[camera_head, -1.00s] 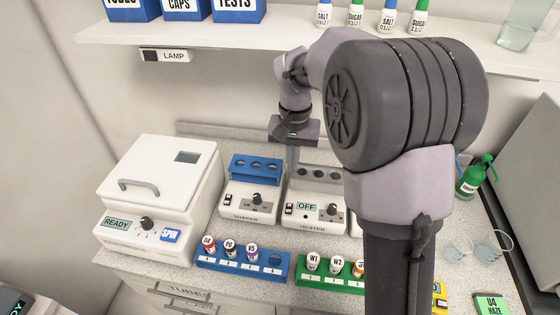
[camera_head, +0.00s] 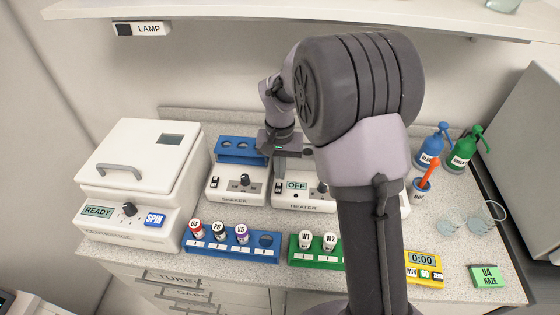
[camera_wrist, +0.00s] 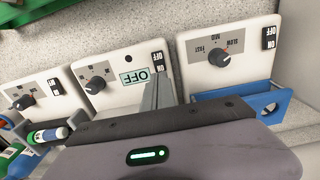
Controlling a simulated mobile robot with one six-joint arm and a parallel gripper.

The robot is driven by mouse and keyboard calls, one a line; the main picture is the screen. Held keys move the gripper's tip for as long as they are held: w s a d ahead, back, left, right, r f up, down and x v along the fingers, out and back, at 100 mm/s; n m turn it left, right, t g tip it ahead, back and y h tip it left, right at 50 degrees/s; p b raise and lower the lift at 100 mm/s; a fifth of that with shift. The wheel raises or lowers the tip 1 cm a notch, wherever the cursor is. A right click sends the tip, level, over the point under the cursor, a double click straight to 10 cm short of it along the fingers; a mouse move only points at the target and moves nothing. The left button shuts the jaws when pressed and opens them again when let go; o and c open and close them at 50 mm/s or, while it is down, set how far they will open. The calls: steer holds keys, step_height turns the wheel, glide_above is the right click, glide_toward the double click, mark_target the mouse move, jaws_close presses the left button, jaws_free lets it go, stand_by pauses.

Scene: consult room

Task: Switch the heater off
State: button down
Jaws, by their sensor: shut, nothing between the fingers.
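The heater (camera_head: 318,206) is a white box with a small display (camera_head: 296,186) that reads OFF and a black dial. It stands on the counter, right of the shaker. Its black rocker switch (camera_wrist: 158,58) shows beside the display in the wrist view, and in the head view at the left of the front panel. My gripper (camera_head: 279,176) is shut and empty, just above and behind the switch. In the wrist view the closed fingers (camera_wrist: 158,90) point at the panel near the display and switch. Whether they touch the heater I cannot tell. My arm hides the heater's right part.
The shaker (camera_head: 230,196) with a blue rack (camera_head: 241,150) stands close on the left, beside a white centrifuge (camera_head: 140,160). Blue (camera_head: 245,254) and green (camera_head: 300,256) tube racks line the front. A shelf (camera_head: 220,9) hangs above. Bottles (camera_head: 462,153) stand right.

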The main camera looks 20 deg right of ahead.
mark_target(279, 188)
steer(key=shift+f, duration=1.15)
steer(key=shift+f+b, duration=0.25)
steer(key=shift+b, duration=0.05)
steer(key=shift+s, duration=0.1)
steer(key=shift+s+a+r, duration=0.25)
steer(key=shift+s+r, duration=0.1)
steer(key=shift+s, duration=0.25)
steer(key=shift+w, duration=0.1)
